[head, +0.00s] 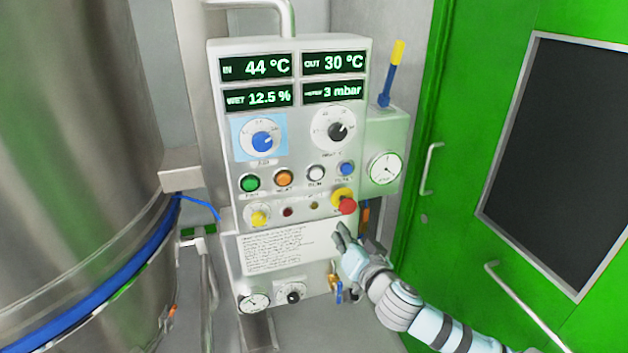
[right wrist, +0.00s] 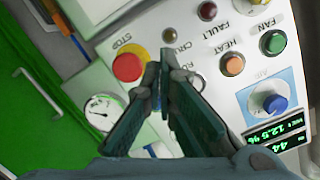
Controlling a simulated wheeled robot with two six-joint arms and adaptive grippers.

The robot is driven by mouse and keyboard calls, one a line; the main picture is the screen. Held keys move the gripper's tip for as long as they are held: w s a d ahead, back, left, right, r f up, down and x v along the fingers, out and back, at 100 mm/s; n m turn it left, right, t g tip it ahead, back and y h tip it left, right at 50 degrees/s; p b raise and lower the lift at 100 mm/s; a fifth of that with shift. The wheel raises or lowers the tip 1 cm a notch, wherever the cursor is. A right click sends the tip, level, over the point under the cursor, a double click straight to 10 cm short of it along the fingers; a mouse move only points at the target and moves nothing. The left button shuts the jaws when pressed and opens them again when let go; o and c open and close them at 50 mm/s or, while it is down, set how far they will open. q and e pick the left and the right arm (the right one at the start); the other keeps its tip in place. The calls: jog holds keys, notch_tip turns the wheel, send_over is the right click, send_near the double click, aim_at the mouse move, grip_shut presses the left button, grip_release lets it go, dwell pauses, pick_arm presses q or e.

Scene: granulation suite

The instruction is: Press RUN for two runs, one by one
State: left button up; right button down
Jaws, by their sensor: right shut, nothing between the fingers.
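The white RUN button (head: 316,173) sits in the row of round buttons on the control panel (head: 217,130), between the orange HEAT button (head: 283,178) and a blue button (head: 346,168). My right gripper (head: 341,237) is shut and empty, in front of the lower panel, below the red stop button in the head view. In the right wrist view its fingers (right wrist: 166,80) point at the panel between the red stop button (right wrist: 129,67) and the HEAT button (right wrist: 232,65). They hide most of the RUN area there; I cannot tell whether they touch. My left gripper is not in view.
The red stop button (head: 347,206) protrudes near my right gripper. The displays read 44 °C, 30 °C, 12.5 % and 3 mbar. A steel vessel (head: 80,150) stands left; a green door (head: 460,180) with handles is on the right.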

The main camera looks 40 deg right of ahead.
notch_tip(320, 180, up, 9)
jog(key=s+a+m+t+h, duration=0.1)
jog(key=s+a+m, duration=0.1)
jog(key=m, duration=1)
jog(key=shift+s+a+f+t, duration=0.2)
jog(key=shift+a+t, duration=0.1)
jog(key=shift+a, duration=0.05)
jog(key=b, duration=0.9)
send_near(316, 174)
jog(key=p+x, duration=0.1)
jog(key=x, duration=0.6)
